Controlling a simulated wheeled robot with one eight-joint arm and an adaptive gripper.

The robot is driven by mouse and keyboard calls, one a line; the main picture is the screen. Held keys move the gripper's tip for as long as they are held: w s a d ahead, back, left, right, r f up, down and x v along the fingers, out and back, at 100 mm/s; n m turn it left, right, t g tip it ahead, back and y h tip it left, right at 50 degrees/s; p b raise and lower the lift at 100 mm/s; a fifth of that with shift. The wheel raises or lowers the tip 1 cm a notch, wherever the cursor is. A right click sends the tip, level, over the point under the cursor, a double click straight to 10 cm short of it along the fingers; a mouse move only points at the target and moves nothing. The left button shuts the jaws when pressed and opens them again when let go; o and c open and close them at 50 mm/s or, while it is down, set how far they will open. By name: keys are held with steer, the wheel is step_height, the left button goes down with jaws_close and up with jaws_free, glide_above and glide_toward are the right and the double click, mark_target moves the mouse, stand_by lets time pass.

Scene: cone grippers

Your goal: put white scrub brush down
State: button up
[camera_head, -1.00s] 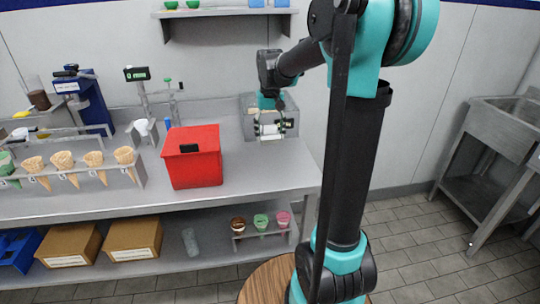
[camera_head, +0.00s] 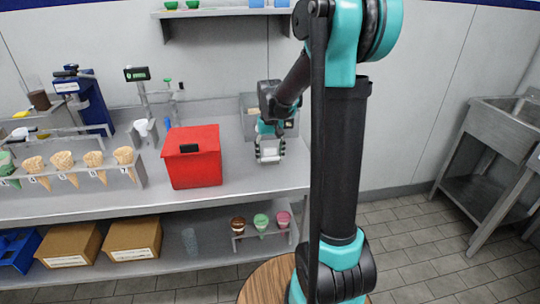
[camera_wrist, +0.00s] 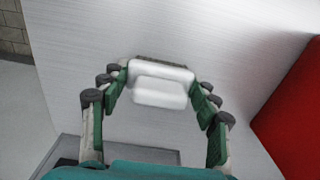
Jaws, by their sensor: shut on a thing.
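The white scrub brush (camera_wrist: 160,92) sits between the fingertips of my gripper (camera_wrist: 161,76) in the wrist view, with a dark bristle edge along its far side. My gripper is shut on it. In the head view, my gripper (camera_head: 270,150) points down over the grey counter (camera_head: 240,182), to the right of the red box, with the brush small and pale at its tips. I cannot tell whether the brush touches the counter.
A red box (camera_head: 192,165) stands close on the left, and shows at the right in the wrist view (camera_wrist: 296,115). A grey bin (camera_head: 248,104) stands behind my gripper. Cones in a rack (camera_head: 85,178) are further left.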

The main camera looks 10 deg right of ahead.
steer(key=shift+f, duration=0.1)
steer(key=o, duration=1.1)
steer(key=shift+o, duration=0.2)
